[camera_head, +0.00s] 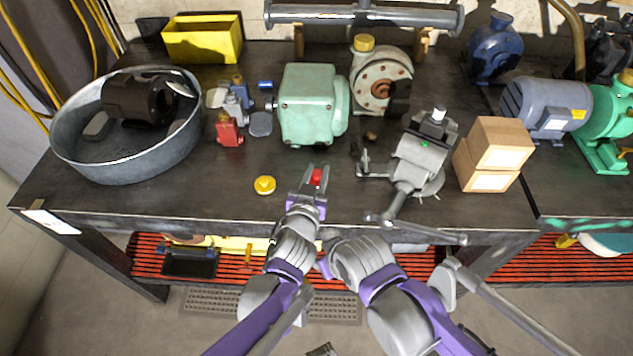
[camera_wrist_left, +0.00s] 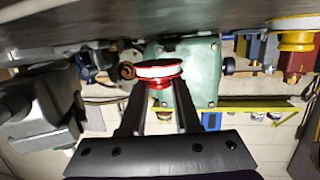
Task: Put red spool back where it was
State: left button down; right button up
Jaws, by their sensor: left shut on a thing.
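The red spool (camera_head: 317,176) is between the fingers of my left gripper (camera_head: 314,180), over the front part of the dark workbench. In the left wrist view the spool (camera_wrist_left: 158,84) shows a red rim and a pale band. It sits at the tips of my left gripper's fingers (camera_wrist_left: 160,98), which are shut on it. The head view does not clearly show whether it touches the bench top (camera_head: 225,180). My right arm shows beside the left one, but its fingers cannot be made out.
A yellow spool (camera_head: 265,185) stands left of my left gripper. Behind are a green motor box (camera_head: 308,105) and a small red part (camera_head: 229,132). A grey vise (camera_head: 418,155) and cardboard boxes (camera_head: 494,150) stand to the right, a round metal tub (camera_head: 120,165) at left.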

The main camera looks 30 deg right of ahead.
aim_at(317, 182)
pick_arm(q)
jog(key=shift+f+b, duration=0.35)
jog(key=shift+f, duration=1.1)
pick_arm(e)
jog(key=shift+s+f, duration=0.1)
jog(key=shift+f, duration=0.4)
pick_arm(q)
jog(key=shift+f, duration=0.1)
pick_arm(e)
jog(key=shift+f, duration=0.1)
pick_arm(q)
jog(key=c, duration=1.1)
grip_release()
jog(key=shift+f, duration=0.15)
jog(key=o, duration=0.5)
